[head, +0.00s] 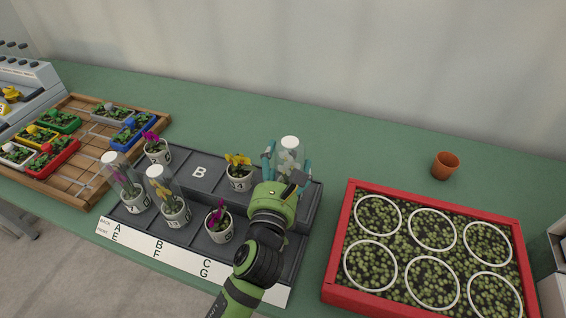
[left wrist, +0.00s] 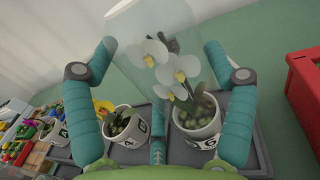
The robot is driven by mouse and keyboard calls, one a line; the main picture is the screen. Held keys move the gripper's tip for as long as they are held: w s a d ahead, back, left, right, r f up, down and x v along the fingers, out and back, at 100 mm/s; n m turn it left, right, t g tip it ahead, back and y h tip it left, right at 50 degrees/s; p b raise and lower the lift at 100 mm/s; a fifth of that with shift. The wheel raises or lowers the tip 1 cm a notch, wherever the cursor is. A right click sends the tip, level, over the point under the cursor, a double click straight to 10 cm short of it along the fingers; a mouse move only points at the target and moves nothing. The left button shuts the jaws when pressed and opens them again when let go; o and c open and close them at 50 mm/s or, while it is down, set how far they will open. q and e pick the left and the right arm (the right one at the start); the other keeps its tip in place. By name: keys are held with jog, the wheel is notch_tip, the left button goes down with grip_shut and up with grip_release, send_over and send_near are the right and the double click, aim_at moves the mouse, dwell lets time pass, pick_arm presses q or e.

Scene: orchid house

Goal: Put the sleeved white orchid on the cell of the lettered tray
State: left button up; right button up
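The white orchid (head: 289,152) stands in a clear sleeve near the back right of the lettered tray (head: 291,268). In the left wrist view its white blooms (left wrist: 172,72) and pale labelled pot (left wrist: 199,122) show over the dark tray. My left gripper (head: 287,163) is open, its teal fingers on either side of the sleeve. In the head view gaps show beside the sleeve; contact is not clear in the left wrist view. The orchid's pot is hidden in the head view. My right gripper is not in view.
A yellow orchid (head: 238,166) stands between cell B and the white orchid. Two sleeved orchids (head: 172,207) and two purple ones (head: 219,221) share the tray. A red crate (head: 336,246) is on the right, a terracotta pot (head: 445,166) behind it, a wooden rack (head: 82,200) on the left.

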pick_arm(q)
jog(key=shift+o, duration=0.6)
jog(key=shift+s+r, duration=0.1)
jog(key=s, duration=0.3)
jog(key=s+a+b, duration=0.1)
jog(key=s, duration=0.6)
jog(key=shift+s+a, duration=0.3)
jog(key=shift+a, duration=0.1)
jog(key=shift+s+a, duration=0.1)
jog(key=shift+s, duration=0.45)
